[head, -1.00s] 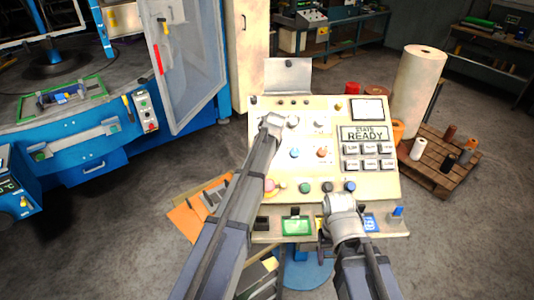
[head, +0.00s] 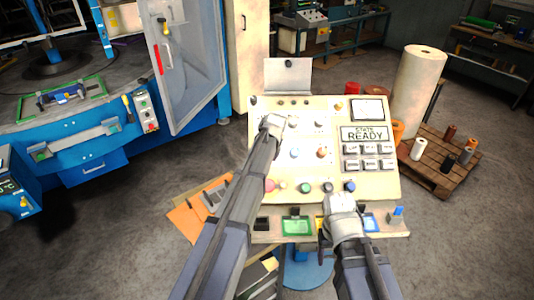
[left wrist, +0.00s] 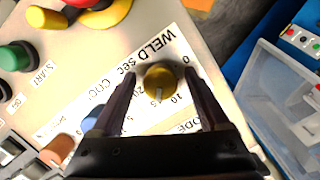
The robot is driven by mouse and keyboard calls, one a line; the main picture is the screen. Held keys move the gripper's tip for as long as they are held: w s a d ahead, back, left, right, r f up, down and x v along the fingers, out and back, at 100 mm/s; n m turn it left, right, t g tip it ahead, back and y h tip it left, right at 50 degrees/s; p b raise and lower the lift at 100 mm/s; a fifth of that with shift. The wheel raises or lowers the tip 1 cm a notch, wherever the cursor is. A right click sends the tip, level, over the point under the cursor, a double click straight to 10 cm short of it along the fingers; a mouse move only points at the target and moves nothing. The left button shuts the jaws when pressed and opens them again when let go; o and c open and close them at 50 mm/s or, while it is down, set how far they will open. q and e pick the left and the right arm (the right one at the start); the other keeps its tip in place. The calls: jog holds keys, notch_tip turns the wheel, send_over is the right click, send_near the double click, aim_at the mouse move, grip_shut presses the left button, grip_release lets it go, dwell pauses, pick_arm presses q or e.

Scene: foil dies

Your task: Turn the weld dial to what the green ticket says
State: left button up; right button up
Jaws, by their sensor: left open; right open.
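The weld dial (left wrist: 158,80) is a yellow knob with a pale pointer mark, beside the printed words WELD sec, in the left wrist view. The mark points toward the bottom of that picture, between the 10 and the 20. My left gripper (left wrist: 161,73) is open, with one finger on each side of the dial; I cannot tell whether they touch it. In the head view my left gripper (head: 271,122) hides the dial. The green ticket (head: 297,226) lies on the panel's front ledge, its writing too small to read. My right gripper (head: 342,203) is open above the ledge.
The sloping cream panel (head: 330,118) carries other knobs, buttons and a READY display (head: 364,134). A blue ticket (head: 370,222) lies partly behind my right gripper. A blue machine (head: 100,150) stands left, a pallet (head: 437,165) right.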

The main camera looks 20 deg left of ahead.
pick_arm(q)
jog(key=shift+r, duration=0.1)
jog(key=p+v, duration=0.7)
jog(key=shift+r, duration=0.25)
jog(key=shift+d, duration=0.1)
jog(key=s+d+f+g+b, duration=0.1)
jog(key=s+d+f+b, duration=0.3)
jog(key=s, duration=0.7)
jog(key=s+d+f+m+g+h+b, duration=0.1)
jog(key=s+d+f+b, duration=0.4)
jog(key=s, duration=0.6)
jog(key=s+d+f+g+b, duration=0.2)
jog(key=s+d+f+b, duration=0.3)
jog(key=s, duration=0.6)
notch_tip(320, 180, down, 2)
jog(key=shift+s+d+f+m+g, duration=0.1)
jog(key=shift+s+d+m+g, duration=0.25)
jog(key=shift+d, duration=0.2)
jog(key=shift+w, duration=0.15)
